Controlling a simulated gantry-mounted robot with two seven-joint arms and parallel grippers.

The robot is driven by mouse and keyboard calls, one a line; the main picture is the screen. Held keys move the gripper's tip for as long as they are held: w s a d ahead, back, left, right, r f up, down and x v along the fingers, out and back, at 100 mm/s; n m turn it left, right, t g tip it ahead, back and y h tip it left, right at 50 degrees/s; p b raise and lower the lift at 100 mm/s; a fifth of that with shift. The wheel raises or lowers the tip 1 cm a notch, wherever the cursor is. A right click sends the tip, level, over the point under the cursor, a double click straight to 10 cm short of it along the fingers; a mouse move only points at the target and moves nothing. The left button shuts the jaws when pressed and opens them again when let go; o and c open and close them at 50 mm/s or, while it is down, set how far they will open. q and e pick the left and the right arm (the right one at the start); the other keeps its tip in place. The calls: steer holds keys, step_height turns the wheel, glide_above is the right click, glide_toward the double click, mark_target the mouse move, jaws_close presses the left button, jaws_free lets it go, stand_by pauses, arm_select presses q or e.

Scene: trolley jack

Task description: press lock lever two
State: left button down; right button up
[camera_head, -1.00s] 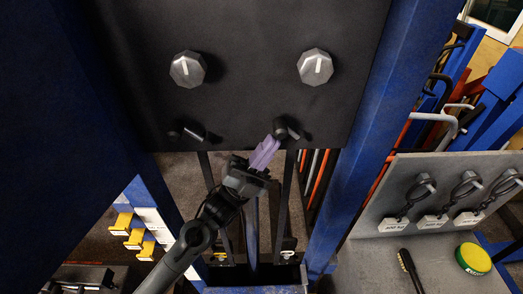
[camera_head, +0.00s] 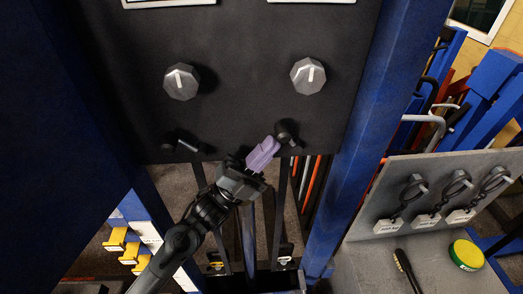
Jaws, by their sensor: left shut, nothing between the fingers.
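Two small black lock levers are on the lower part of the dark panel (camera_head: 240,40). The left lever (camera_head: 182,144) lies below the left knob. The right lever (camera_head: 286,133) lies below the right knob. My left gripper (camera_head: 264,152) has purple fingers that are shut and empty. Its tips are just below and left of the right lever, close to it; I cannot tell whether they touch. My right gripper is not in view.
Two grey octagonal knobs, a left one (camera_head: 181,82) and a right one (camera_head: 308,75), stick out above the levers. A blue post (camera_head: 361,130) stands to the right. A green-yellow tin (camera_head: 466,255) and a brush (camera_head: 407,270) lie below.

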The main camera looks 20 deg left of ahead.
arm_select(q)
steer(key=b+v, duration=0.4)
steer(key=v, duration=0.6)
steer(key=shift+s+f, duration=0.2)
steer(key=shift+f, duration=0.15)
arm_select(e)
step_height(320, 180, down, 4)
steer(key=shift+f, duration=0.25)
arm_select(q)
steer(key=shift+a, duration=0.15)
